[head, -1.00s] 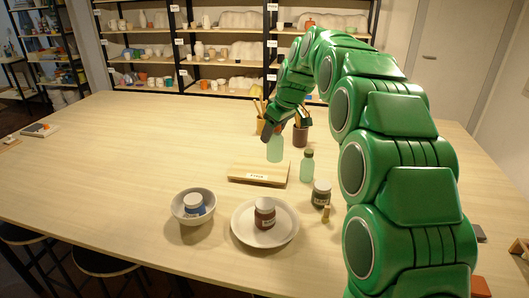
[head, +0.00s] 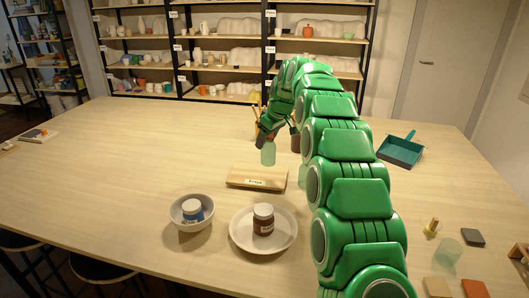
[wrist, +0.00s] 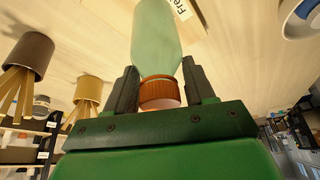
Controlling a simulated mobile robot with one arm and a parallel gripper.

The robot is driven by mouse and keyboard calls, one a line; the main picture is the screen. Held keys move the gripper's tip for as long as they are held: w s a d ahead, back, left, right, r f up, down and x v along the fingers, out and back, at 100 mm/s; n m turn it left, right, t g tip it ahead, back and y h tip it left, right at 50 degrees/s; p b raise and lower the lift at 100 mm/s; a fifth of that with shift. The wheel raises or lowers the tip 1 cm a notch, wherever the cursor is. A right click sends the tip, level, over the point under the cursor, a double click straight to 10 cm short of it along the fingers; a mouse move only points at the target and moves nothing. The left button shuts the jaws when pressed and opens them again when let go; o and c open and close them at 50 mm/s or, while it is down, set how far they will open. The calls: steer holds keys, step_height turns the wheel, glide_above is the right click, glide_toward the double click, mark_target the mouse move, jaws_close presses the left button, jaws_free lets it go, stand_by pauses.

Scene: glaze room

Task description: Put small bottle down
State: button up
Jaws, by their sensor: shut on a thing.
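My gripper (head: 267,139) is shut on a pale green small bottle (head: 268,155) near the middle of the table, just behind a wooden board (head: 243,178) with a label. In the wrist view the bottle (wrist: 156,38) has an orange-brown neck or cap (wrist: 158,92) between the two fingers (wrist: 158,88). In the head view it hangs about upright, its base pointing to the table. I cannot tell whether its base touches the tabletop.
A white bowl (head: 177,217) with a jar and a plate (head: 240,238) with a brown jar (head: 263,220) stand in front of the board. Pots with brushes (wrist: 30,50) stand behind the gripper. A teal dustpan (head: 400,152) lies right.

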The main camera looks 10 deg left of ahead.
steer(key=shift+w+a+f, duration=0.3)
steer(key=shift+w+f, duration=0.35)
steer(key=shift+f, duration=0.15)
steer(key=shift+w+a+f, duration=0.25)
steer(key=shift+w+f, duration=0.4)
steer(key=shift+f, duration=0.15)
steer(key=shift+w+f, duration=0.1)
steer(key=shift+f, duration=0.05)
steer(key=shift+w+a+f, duration=0.1)
steer(key=shift+f, duration=0.8)
steer(key=shift+w+a+f, duration=0.1)
steer(key=shift+f, duration=0.8)
steer(key=shift+d+f, duration=0.1)
steer(key=o, duration=1.1)
